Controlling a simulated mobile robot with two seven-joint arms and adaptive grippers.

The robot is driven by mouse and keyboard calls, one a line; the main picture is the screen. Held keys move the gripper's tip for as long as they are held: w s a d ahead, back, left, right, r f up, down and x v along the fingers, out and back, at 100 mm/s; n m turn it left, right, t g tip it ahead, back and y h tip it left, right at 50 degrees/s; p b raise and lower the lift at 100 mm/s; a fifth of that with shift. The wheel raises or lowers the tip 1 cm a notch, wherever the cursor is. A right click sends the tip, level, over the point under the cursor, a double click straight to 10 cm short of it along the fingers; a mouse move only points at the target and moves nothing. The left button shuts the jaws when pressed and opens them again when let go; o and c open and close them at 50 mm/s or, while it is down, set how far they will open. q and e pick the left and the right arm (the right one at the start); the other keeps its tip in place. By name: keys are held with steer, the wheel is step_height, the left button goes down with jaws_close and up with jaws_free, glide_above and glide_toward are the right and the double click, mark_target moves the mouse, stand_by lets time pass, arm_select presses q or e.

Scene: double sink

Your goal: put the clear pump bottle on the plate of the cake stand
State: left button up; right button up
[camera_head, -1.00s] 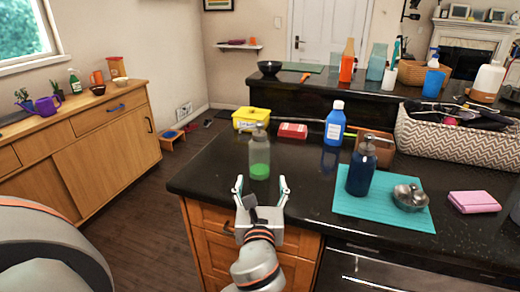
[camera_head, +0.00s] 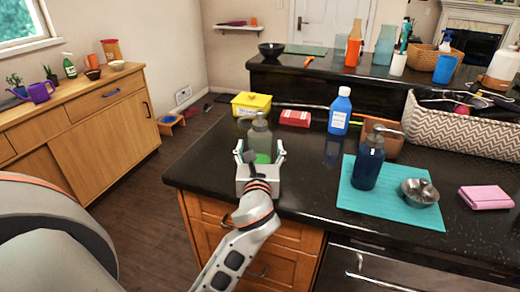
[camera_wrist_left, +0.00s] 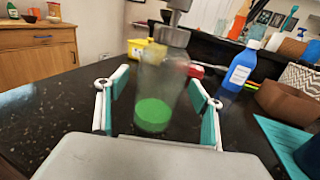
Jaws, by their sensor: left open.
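The clear pump bottle (camera_head: 260,134) with green liquid stands upright on the black counter near its left front corner. It also shows in the left wrist view (camera_wrist_left: 157,90), between the fingers and close in front of the palm. My left gripper (camera_head: 259,155) is open, with one finger on each side of the bottle; a gap shows on each side in the wrist view. The bottle's lower part is partly hidden by my gripper in the head view. I see no cake stand that I can make out. My right gripper is not in view.
A yellow tub (camera_head: 251,104), a red box (camera_head: 295,118) and a blue bottle (camera_head: 340,111) stand behind. To the right, a dark blue pump bottle (camera_head: 368,162) and a metal pot (camera_head: 419,192) stand on a teal mat (camera_head: 362,209). Counter around the clear bottle is free.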

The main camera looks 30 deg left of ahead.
arm_select(q)
steer(key=shift+w+a, duration=0.25)
steer(key=shift+w, duration=0.15)
steer(key=c, duration=1.6)
step_height(320, 180, up, 20)
steer(key=p, duration=0.6)
steer(key=shift+r, duration=0.1)
steer(key=shift+c, duration=0.2)
steer(key=shift+s, duration=0.1)
